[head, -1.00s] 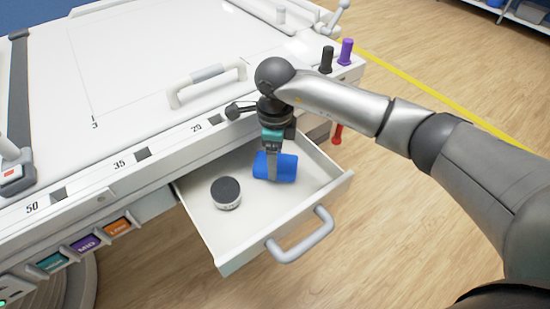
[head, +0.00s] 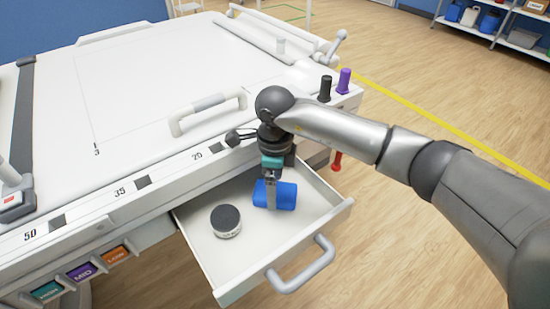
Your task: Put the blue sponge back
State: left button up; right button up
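The blue sponge (head: 286,196) is in the open white drawer (head: 229,269), toward its right back part. My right gripper (head: 271,205) comes down from above at the sponge. One finger shows in front of the sponge's near face; the other finger is hidden. I cannot tell whether the fingers press on the sponge or whether the sponge touches the drawer floor. My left gripper is not in view.
A round black-lidded container (head: 226,221) stands in the drawer left of the sponge. The drawer handle (head: 301,265) sticks out at the front. The white machine top (head: 150,90) has a handle (head: 207,115). Black (head: 325,88) and purple (head: 344,80) pegs stand at its corner.

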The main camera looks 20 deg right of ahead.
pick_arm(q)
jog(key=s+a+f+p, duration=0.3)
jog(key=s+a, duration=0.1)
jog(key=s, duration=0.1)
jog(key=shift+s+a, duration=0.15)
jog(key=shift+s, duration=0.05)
pick_arm(e)
notch_tip(320, 180, up, 12)
jog(key=shift+f, duration=0.2)
dwell(0.8)
